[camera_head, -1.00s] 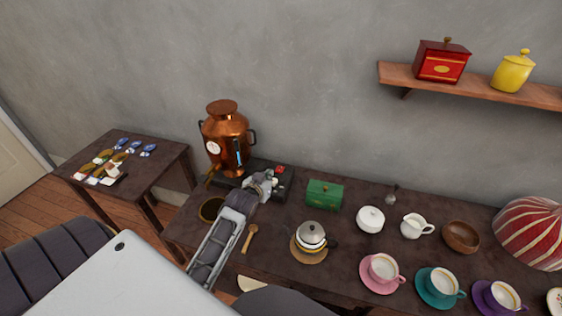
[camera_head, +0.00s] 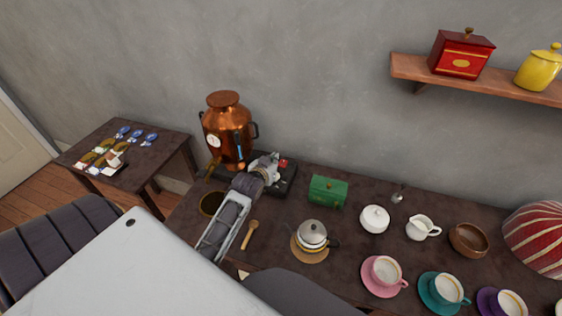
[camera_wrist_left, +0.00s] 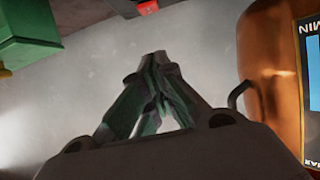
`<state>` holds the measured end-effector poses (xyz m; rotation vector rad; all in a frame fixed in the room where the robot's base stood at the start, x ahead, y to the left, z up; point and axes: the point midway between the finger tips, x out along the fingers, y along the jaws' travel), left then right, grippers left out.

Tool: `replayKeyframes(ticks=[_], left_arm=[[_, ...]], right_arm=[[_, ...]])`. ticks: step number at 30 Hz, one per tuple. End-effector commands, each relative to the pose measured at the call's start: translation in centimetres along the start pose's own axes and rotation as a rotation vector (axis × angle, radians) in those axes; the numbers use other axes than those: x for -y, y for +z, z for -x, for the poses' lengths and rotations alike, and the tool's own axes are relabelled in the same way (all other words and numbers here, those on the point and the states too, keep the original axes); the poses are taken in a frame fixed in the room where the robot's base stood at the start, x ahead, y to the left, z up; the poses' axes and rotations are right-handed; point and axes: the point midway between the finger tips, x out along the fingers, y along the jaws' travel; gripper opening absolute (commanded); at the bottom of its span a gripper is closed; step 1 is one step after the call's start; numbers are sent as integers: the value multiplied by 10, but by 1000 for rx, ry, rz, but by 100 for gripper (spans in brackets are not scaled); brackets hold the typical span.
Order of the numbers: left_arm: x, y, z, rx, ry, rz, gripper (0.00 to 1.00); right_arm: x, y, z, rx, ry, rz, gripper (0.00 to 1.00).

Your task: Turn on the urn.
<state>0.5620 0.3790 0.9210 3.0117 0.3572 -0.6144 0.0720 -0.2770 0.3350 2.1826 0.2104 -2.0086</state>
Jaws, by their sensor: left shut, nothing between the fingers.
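The copper urn (camera_head: 224,128) stands at the back left of the long table, with a dial and a blue gauge on its front. A black base (camera_head: 282,184) sits at its foot and reaches out to its right. A small red part (camera_head: 284,162) shows there, just right of my left gripper (camera_head: 274,163). That gripper is shut and empty, over the base and right of the urn. In the left wrist view its closed fingertips (camera_wrist_left: 158,60) lie below the red part (camera_wrist_left: 146,6), apart from it in the picture; whether they touch anything is unclear. The urn (camera_wrist_left: 272,75) fills the right side.
A green box (camera_head: 328,191) stands right of the base. A teapot (camera_head: 311,232) and a wooden spoon (camera_head: 249,235) are in front. The grey wall is close behind.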

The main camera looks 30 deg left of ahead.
Motion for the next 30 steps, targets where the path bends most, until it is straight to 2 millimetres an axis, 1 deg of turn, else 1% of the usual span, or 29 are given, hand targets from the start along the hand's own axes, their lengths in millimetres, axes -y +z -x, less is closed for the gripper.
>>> replayKeyframes(ticks=[5,13,19,30], left_arm=[[0,-1,-8,-2,0,0,0],[0,-1,-30,0,0,0,0],[0,-1,-49,-1,0,0,0],[0,-1,-82,-1,0,-1,0]], right_arm=[[6,-6,0,-7,-6,-3,40],[18,-12,1,-14,-18,-7,40],[15,-11,1,-14,-16,-6,40],[3,-8,2,-11,-3,-1,40]])
